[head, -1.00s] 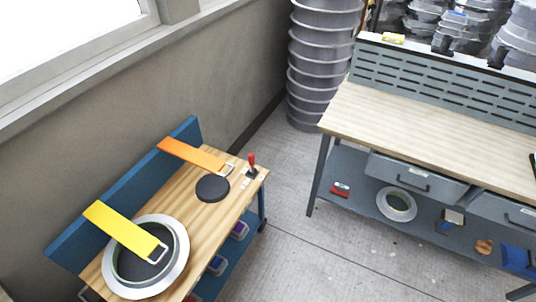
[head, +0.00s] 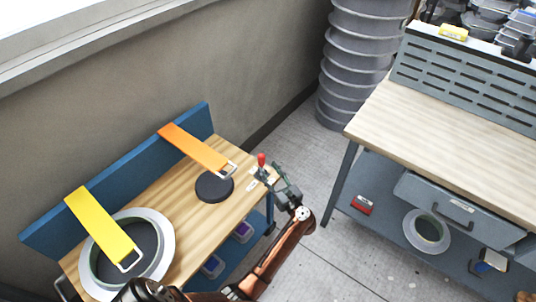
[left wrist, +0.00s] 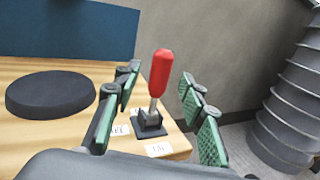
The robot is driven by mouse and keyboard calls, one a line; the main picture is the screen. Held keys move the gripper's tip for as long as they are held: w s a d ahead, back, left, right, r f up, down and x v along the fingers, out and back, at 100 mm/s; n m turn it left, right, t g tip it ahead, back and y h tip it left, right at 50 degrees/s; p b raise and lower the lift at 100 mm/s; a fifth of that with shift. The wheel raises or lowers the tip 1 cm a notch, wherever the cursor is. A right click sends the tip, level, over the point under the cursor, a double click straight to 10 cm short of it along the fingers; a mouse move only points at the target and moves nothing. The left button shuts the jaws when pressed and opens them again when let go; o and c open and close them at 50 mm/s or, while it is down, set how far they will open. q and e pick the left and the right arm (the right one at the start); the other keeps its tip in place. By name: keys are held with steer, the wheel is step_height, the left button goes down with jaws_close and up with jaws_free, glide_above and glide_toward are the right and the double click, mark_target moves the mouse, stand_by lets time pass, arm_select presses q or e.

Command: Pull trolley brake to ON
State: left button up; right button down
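The trolley (head: 170,212) has a wooden top and a blue back panel. Its brake lever has a red handle (head: 262,160) and stands at the far right corner of the top. In the left wrist view the red handle (left wrist: 161,73) rises from a dark base (left wrist: 148,124), almost upright with a slight lean right. White labels (left wrist: 158,149) lie beside the base; their lettering is hard to read. My left gripper (head: 276,177) is open at that corner, its green-padded fingers on either side of the lever in the wrist view, with visible gaps. My right gripper is out of view.
On the trolley lie a black disc (head: 214,187), a ring mould (head: 165,246), an orange strap (head: 194,148) and a yellow strap (head: 100,226). A workbench (head: 450,135) stands right, stacked grey moulds (head: 352,65) behind. Floor between trolley and bench is clear.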

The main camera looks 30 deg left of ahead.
mark_target(263, 159)
arm_select(q)
steer(key=shift+w+a+r+n+g, duration=0.1)
steer(key=shift+w+a+n+g, duration=0.15)
steer(key=shift+n+g, duration=0.2)
steer(key=shift+t, duration=0.25)
steer(key=x, duration=0.5)
steer(key=shift+w+a+b, duration=0.25)
steer(key=shift+w+b, duration=0.05)
steer(key=shift+b, duration=0.1)
steer(key=shift+w+a, duration=0.25)
steer(key=shift+a, duration=0.35)
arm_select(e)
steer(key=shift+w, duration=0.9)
arm_select(q)
steer(key=shift+c, duration=0.4)
steer(key=c, duration=0.8)
jaws_close()
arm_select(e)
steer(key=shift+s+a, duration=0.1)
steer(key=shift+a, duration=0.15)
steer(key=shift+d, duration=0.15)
